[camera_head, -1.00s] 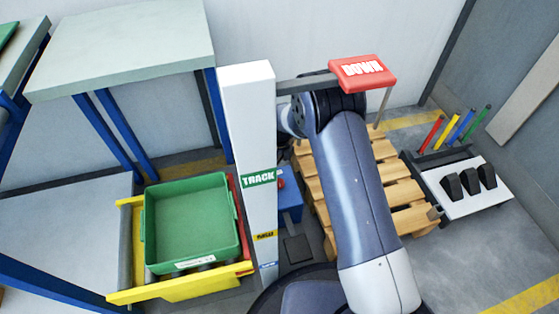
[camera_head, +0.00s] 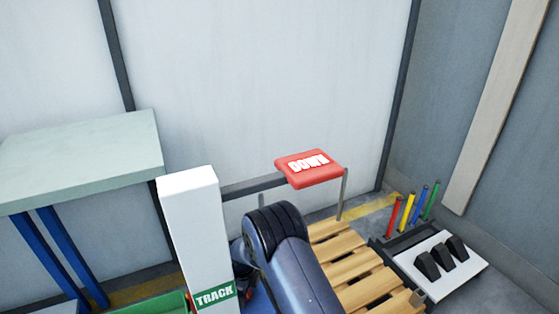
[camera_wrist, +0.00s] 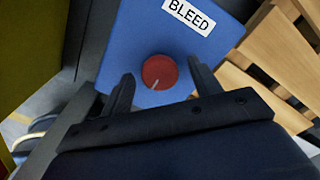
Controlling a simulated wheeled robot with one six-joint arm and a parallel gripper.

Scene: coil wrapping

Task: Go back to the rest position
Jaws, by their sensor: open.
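My gripper (camera_wrist: 160,90) shows in the wrist view with its two dark fingers spread apart and nothing held between them. Past the fingertips is a blue box (camera_wrist: 215,45) with a white "BLEED" label (camera_wrist: 188,16) and a round red knob (camera_wrist: 160,72). The knob appears between the fingers; I cannot tell how far it is from them. In the head view my arm shows at the lower middle, and my gripper is hidden.
A white "TRACK" post (camera_head: 195,230) stands left of my arm, with a red "DOWN" plate (camera_head: 310,168) on a bar beside it. A wooden pallet (camera_head: 345,262) lies to the right, near a white board with black blocks (camera_head: 470,258). A grey-green table (camera_head: 80,160) stands left.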

